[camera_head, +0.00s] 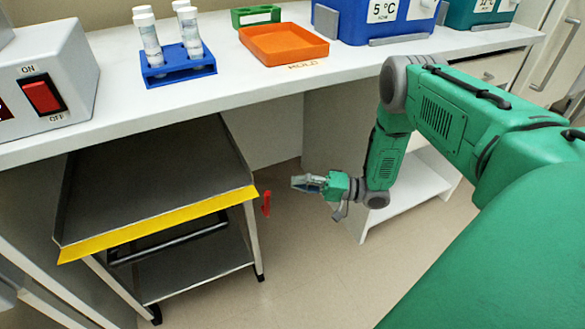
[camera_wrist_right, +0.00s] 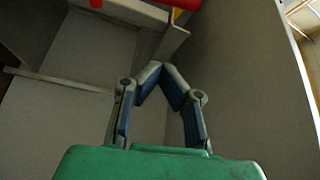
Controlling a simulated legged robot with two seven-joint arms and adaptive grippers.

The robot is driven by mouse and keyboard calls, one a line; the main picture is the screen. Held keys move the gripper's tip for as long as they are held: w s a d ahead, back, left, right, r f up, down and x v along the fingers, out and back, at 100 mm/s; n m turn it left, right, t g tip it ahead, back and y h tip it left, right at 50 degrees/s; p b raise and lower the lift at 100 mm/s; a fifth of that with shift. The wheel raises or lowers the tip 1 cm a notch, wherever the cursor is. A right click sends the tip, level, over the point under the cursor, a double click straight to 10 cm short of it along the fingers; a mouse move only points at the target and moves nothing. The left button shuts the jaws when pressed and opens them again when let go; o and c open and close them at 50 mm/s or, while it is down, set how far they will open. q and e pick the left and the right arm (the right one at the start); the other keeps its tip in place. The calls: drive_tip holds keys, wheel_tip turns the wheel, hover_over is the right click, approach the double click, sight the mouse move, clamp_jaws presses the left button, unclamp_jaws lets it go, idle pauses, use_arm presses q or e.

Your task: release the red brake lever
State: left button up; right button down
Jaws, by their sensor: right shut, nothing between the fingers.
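The red brake lever (camera_head: 266,203) is a small upright red piece at the right side of the cart (camera_head: 160,225), below the end of its yellow front edge. My right gripper (camera_head: 297,182) is to the right of the lever, apart from it, with its fingers pointing left toward the cart. In the right wrist view my right gripper (camera_wrist_right: 157,68) is shut, its fingertips together with nothing between them. A red piece (camera_wrist_right: 96,3) shows at the top edge of that view; I cannot tell if it is the lever. My left gripper is not in view.
The cart stands under the white bench (camera_head: 250,90). On the bench are a blue tube rack (camera_head: 180,70), an orange tray (camera_head: 283,43), a blue box (camera_head: 350,22) and a red-switch box (camera_head: 45,85). A low white shelf (camera_head: 415,185) stands behind my right arm. The floor (camera_head: 320,270) in front is clear.

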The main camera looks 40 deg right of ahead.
sight(265, 201)
drive_tip(key=w+a+b, duration=0.1)
drive_tip(key=a, duration=0.6)
drive_tip(key=shift+w+a+b, duration=0.15)
drive_tip(key=shift+w+b, duration=0.2)
drive_tip(key=shift+w, duration=0.05)
drive_tip(key=shift+a, duration=0.1)
